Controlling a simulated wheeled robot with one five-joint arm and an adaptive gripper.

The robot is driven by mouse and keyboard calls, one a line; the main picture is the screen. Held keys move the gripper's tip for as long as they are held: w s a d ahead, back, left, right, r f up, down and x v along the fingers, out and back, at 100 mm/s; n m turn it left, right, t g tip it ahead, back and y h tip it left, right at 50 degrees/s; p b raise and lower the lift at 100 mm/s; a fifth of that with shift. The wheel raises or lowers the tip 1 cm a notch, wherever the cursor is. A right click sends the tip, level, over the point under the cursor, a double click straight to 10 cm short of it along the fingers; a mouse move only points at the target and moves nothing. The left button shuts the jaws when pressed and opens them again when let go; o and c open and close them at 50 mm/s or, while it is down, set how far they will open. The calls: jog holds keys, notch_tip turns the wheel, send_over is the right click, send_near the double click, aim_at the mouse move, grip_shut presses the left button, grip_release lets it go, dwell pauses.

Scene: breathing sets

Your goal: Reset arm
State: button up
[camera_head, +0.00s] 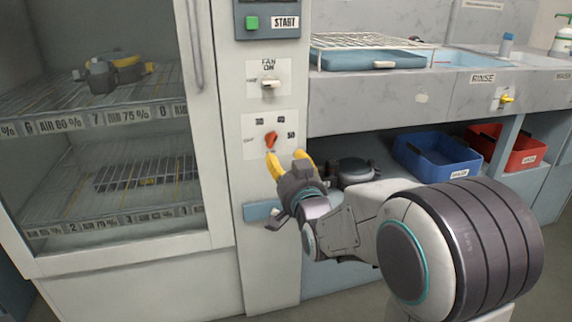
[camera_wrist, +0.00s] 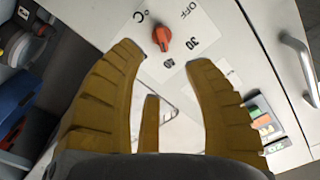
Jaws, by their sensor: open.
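My gripper (camera_head: 287,163) is open, its yellow fingers in front of the cabinet's control column in the head view. A red-orange temperature knob (camera_head: 271,139) sits on a white dial plate with numbers, just above the fingertips. The knob (camera_wrist: 161,37) also shows in the wrist view, beyond the fingertips. Whether the fingers touch the knob is not clear, but they do not enclose it. My arm reaches in from the lower right.
A glass-door cabinet (camera_head: 115,259) with wire shelves stands at left. The fan switch (camera_head: 270,84) and START panel (camera_head: 268,20) are above the knob. A rinse counter (camera_head: 400,113) stands at right, with a blue bin (camera_head: 437,157) and red bin (camera_head: 519,152) below.

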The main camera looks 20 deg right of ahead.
jog(key=s+r+n+g+p, duration=0.3)
jog(key=s+r+g+p, duration=0.4)
jog(key=s+r+p, duration=0.7)
jog(key=s+r+n+g+p, duration=0.3)
jog(key=s+r+g+p, duration=0.4)
jog(key=p, duration=2.1)
jog(key=shift+s+r+g, duration=0.3)
jog(key=shift+s+r, duration=3.45)
jog(key=shift+s, duration=2.25)
jog(key=shift+a, duration=0.1)
